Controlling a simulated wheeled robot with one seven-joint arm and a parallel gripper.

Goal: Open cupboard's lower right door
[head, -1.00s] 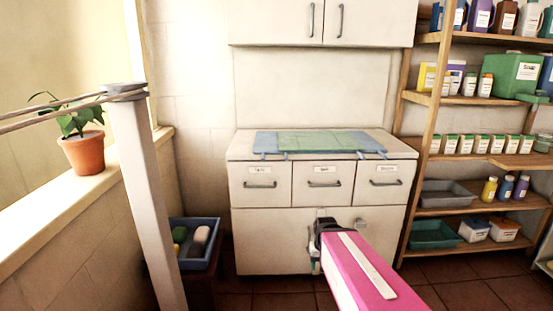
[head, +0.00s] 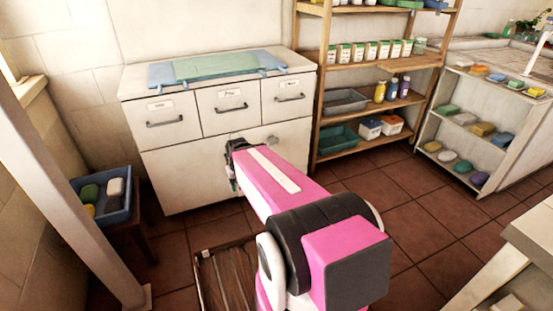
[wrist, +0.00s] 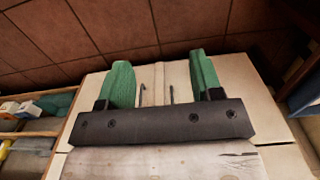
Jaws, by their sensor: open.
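The white cupboard (head: 165,155) stands against the back wall, with three drawers above its lower doors. Its lower right door (head: 293,142) is shut, partly hidden behind my pink arm. In the wrist view, which is upside down, two dark upright handles show side by side at the door seam: the lower right door's handle (wrist: 142,95) and the lower left door's handle (wrist: 171,94). My gripper (head: 232,165) is open and empty in front of the lower doors. In the wrist view both handles appear between the green fingers of my gripper (wrist: 160,75); contact cannot be told.
A wooden shelf (head: 390,103) with bins and bottles stands just right of the cupboard. A blue crate (head: 108,200) on a low stand is at the left, near a white post (head: 60,180). A slatted wooden piece (head: 226,280) lies on the floor. Tiled floor before the cupboard is mostly clear.

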